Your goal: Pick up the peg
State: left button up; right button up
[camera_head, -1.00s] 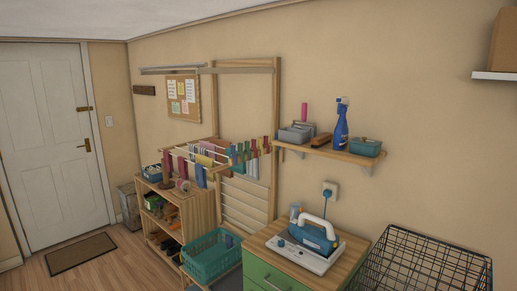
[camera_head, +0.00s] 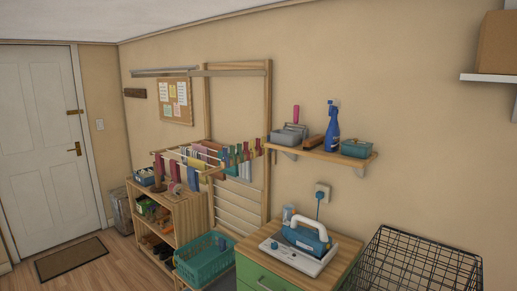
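Neither of my grippers is in view.
A wooden shelf unit (camera_head: 187,216) stands below the rack. An iron (camera_head: 305,236) sits on a green-fronted cabinet (camera_head: 252,276). A black wire basket (camera_head: 415,268) is at the right. A wall shelf (camera_head: 322,153) holds a spray bottle (camera_head: 333,123). The floor by the door (camera_head: 38,150) is mostly clear.

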aim_at(246, 150)
jog(key=z, duration=0.25)
jog(key=i+j+z, duration=0.4)
jog(key=i+j, duration=0.15)
jog(key=i+j+z, duration=0.2)
jog(key=j, duration=0.25)
jog(key=i+j+z, duration=0.2)
jog(key=j, duration=0.2)
jog(key=i+j+z, duration=0.2)
jog(key=j, duration=0.25)
jog(key=i, duration=0.05)
